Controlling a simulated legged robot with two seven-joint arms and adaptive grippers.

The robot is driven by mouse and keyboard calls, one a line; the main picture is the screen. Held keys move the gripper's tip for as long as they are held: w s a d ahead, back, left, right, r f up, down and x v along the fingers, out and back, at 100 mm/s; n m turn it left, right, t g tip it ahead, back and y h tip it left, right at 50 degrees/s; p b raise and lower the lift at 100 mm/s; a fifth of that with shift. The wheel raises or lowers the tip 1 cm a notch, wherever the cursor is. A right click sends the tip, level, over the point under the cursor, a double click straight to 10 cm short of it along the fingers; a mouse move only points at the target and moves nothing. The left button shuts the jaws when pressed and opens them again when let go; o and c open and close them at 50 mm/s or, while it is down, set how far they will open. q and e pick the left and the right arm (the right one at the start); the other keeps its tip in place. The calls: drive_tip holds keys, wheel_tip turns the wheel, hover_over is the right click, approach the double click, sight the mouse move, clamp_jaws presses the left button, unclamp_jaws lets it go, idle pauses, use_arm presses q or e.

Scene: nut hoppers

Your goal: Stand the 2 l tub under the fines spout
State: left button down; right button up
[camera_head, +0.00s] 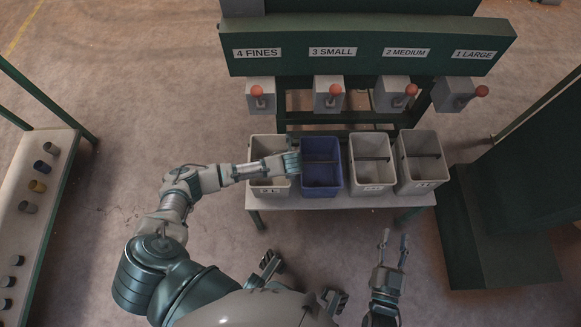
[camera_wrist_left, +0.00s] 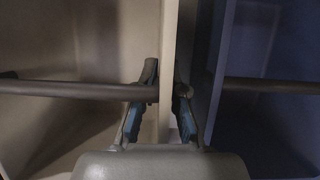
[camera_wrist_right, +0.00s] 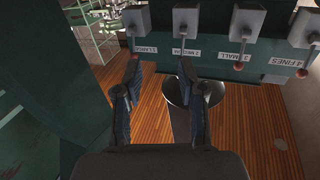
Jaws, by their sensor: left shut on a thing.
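A pale grey tub (camera_head: 256,152) stands at the left end of the low bench, below the spout marked 4 FINES (camera_head: 260,95); its front label seems to read 2 L, but is partly hidden by my arm. My left gripper (camera_head: 291,163) is at this tub's right side. In the left wrist view, its fingers (camera_wrist_left: 166,100) straddle the pale tub wall (camera_wrist_left: 168,50), one inside the tub and one between it and the blue tub (camera_wrist_left: 222,60). The gripper is shut on that wall.
The blue tub (camera_head: 321,178) and two more grey tubs (camera_head: 371,176) (camera_head: 420,172) stand close together in a row on the bench (camera_head: 315,203). Orange-knobbed levers sit on the spouts above. A green structure (camera_head: 515,190) stands at right. A side shelf (camera_head: 45,190) holds several small cylinders.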

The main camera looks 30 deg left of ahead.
use_arm(q)
drive_tip(key=shift+a+f+b, duration=0.15)
drive_tip(key=shift+a+f, duration=0.05)
drive_tip(key=shift+f, duration=0.45)
drive_tip(key=shift+a+f+b, duration=0.15)
drive_tip(key=shift+a+f, duration=0.05)
drive_tip(key=shift+f, duration=0.4)
drive_tip(key=c, duration=1.3)
unclamp_jaws()
drive_tip(key=shift+d, duration=0.2)
drive_tip(key=shift+c, duration=0.2)
drive_tip(key=shift+o, duration=0.6)
drive_tip(key=shift+d+r, duration=0.1)
drive_tip(key=shift+d, duration=0.05)
use_arm(e)
drive_tip(key=shift+w+a+r+t, duration=0.1)
drive_tip(key=shift+a+r+t, duration=0.15)
drive_tip(key=shift+r+t, duration=0.8)
drive_tip(key=shift+a, duration=0.1)
